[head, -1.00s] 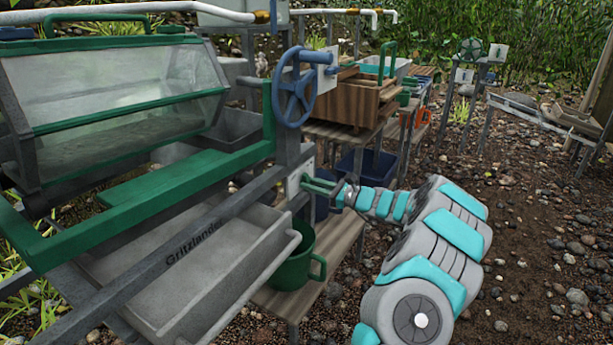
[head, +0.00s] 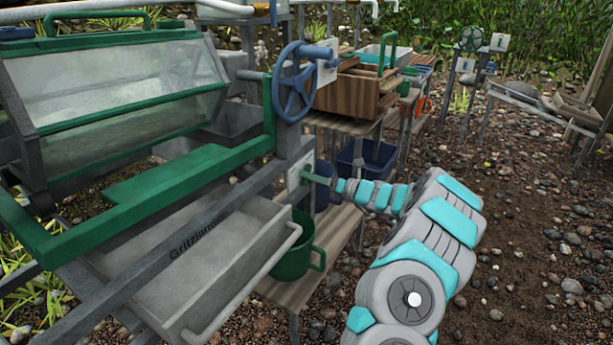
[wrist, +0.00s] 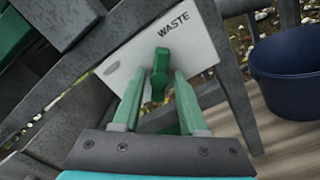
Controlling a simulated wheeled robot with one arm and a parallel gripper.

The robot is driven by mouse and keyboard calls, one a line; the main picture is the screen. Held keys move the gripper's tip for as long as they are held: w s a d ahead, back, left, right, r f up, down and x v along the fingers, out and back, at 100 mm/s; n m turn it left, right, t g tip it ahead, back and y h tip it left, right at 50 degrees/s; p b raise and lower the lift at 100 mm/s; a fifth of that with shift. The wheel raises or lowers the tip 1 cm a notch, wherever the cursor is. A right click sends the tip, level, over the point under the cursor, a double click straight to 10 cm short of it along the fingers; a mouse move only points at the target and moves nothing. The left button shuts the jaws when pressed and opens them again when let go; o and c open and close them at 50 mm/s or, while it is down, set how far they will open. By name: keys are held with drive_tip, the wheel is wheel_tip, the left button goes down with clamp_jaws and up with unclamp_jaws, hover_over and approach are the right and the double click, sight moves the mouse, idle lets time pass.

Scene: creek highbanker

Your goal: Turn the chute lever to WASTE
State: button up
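The chute lever (wrist: 161,72) is a green handle on a pale plate (wrist: 190,58) marked WASTE, with a small grey mark at its left. In the wrist view the lever's narrow end points up toward the WASTE word. My gripper (wrist: 160,80) has one green finger on each side of the lever, with what look like slim gaps, so it appears open around it. In the head view the gripper (head: 322,179) reaches the plate (head: 301,172) from the right, and the lever is hidden.
A blue handwheel (head: 294,83) sits just above the plate. A green bucket (head: 292,255) stands on a wooden shelf below, and a grey tray (head: 200,275) is at the left. A dark blue tub (wrist: 290,65) is at the right in the wrist view. Gravel ground at the right is open.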

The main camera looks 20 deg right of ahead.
drive_tip(key=shift+o, duration=0.7)
drive_tip(key=v, duration=0.7)
